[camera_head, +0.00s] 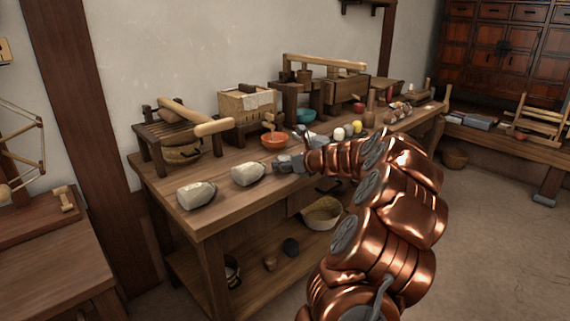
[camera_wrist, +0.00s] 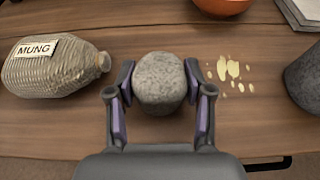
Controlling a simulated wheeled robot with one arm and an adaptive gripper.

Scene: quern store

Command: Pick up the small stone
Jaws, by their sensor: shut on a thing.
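The small stone (camera_wrist: 160,82) is a rounded, speckled grey stone. It sits between the two finger pads of my gripper (camera_wrist: 160,90) in the wrist view, with a pad against each side. My gripper is shut on it. In the head view my gripper (camera_head: 290,164) is low over the front part of the wooden workbench (camera_head: 215,212), and the stone cannot be made out clearly there. Whether the stone still touches the bench top cannot be told.
An orange bowl (camera_head: 274,140) stands behind. Another pale jar (camera_head: 196,194) lies near the bench's left end.

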